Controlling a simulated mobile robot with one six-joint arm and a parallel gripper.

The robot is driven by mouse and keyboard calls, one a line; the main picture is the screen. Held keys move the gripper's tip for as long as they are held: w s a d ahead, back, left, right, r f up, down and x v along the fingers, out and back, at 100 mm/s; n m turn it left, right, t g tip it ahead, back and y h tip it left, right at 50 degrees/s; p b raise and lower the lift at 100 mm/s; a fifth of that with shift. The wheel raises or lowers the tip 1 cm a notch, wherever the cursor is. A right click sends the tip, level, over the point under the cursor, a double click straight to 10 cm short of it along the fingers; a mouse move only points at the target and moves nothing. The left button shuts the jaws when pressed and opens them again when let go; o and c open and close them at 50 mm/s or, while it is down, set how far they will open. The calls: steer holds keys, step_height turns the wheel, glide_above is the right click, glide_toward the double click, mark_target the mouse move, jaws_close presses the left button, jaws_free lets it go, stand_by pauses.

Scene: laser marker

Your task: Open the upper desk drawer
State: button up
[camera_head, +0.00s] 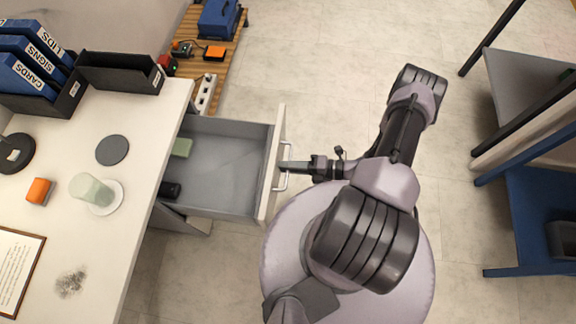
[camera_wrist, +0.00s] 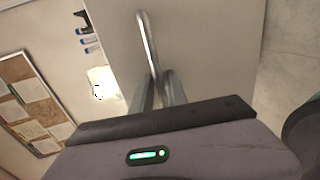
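The upper desk drawer (camera_head: 228,165) is pulled well out from the desk, and its grey interior shows in the head view. Its metal bar handle (camera_head: 282,185) is on the front panel (camera_head: 271,172). My gripper (camera_head: 288,166) is at the handle, with its fingers pointing at the drawer front. In the wrist view the handle (camera_wrist: 147,38) runs down between my two fingers (camera_wrist: 160,90), which look closed on it. The exact contact is partly hidden.
The white desk (camera_head: 130,210) carries a cup (camera_head: 91,189), an orange block (camera_head: 39,191), a grey disc (camera_head: 112,150) and binders (camera_head: 28,76). A blue-and-grey shelf unit (camera_head: 535,215) stands at right.

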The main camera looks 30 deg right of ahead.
stand_by(0.3)
steer(key=p+v, duration=0.2)
steer(key=v, duration=1.5)
steer(key=shift+d+p, duration=0.2)
steer(key=shift+p, duration=0.2)
steer(key=shift+s, duration=0.1)
